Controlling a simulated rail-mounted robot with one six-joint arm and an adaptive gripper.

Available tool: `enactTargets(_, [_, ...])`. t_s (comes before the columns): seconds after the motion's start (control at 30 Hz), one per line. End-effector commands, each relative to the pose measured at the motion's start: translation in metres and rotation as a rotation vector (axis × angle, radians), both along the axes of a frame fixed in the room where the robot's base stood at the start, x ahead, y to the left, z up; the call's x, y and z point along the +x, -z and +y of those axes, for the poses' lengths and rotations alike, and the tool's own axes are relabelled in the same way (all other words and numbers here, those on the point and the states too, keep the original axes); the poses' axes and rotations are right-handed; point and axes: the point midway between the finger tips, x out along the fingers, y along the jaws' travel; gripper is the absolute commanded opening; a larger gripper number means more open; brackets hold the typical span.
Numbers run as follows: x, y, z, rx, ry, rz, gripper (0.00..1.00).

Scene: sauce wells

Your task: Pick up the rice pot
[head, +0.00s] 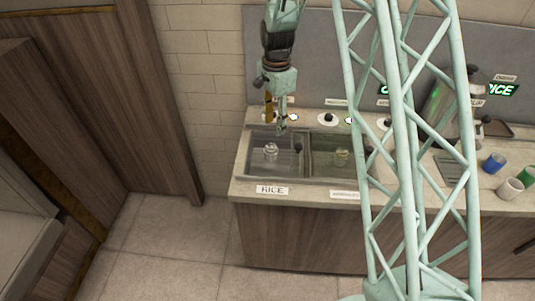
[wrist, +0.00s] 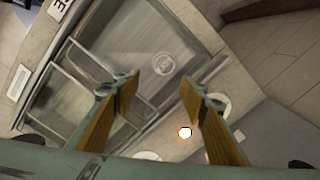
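The rice well (head: 258,168) is the left of two sunken wells in the counter, with a RICE label (head: 272,190) on its front edge. A small, pale, round object like a knob or pot top (head: 270,152) shows in it; I cannot tell whether it is the pot itself or a lid. In the wrist view the same round shape (wrist: 163,65) lies beyond my fingertips. My gripper (head: 281,130) hangs above the back edge of the rice well, pointing down. In the wrist view its two wooden-faced fingers (wrist: 160,90) are apart with nothing between them.
A second well (head: 335,165) with its own knob (head: 342,153) adjoins on the right. White discs with dark knobs line the counter behind, including one disc (head: 328,119). Floor in front is clear.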

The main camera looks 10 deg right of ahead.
Motion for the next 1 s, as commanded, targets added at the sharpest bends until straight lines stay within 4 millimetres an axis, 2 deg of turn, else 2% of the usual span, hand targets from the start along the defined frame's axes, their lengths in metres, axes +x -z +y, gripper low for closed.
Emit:
enactTargets(0.2, [0.008,0.021,0.000,0.001,0.037,0.009,0.39])
enactTargets(0.77, [0.009,0.027,0.000,0.000,0.043,0.010,0.39])
enactTargets(1.0, [0.008,0.047,0.000,0.001,0.043,0.013,0.39])
